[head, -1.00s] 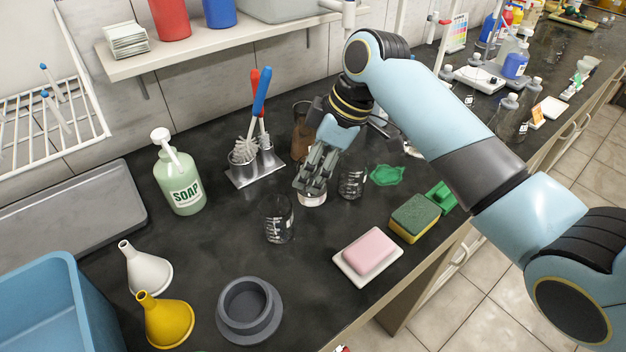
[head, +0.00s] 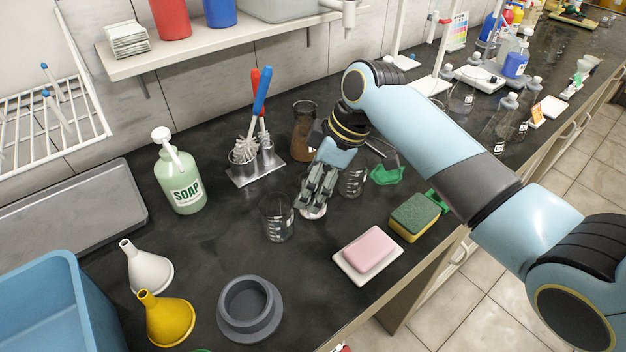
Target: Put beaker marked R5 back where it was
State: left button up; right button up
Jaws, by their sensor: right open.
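A clear glass beaker (head: 278,222) with white markings stands on the dark bench, left of my right gripper (head: 313,206). Another clear beaker (head: 353,182) stands just right of the gripper, partly hidden by it. A taller glass vessel with brown contents (head: 302,140) stands behind. I cannot read R5 on any of them. My right gripper is open and points down over a small white round thing (head: 315,214), mostly hidden by the fingers. I cannot tell whether they touch it. My left gripper is out of view.
A soap bottle (head: 181,178), a brush stand (head: 254,170), two funnels (head: 148,268), a grey round holder (head: 249,308), pink soap on a dish (head: 368,252) and a sponge (head: 414,217) surround the area.

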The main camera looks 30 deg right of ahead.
jog(key=v, duration=1.2)
jog(key=shift+r, duration=0.15)
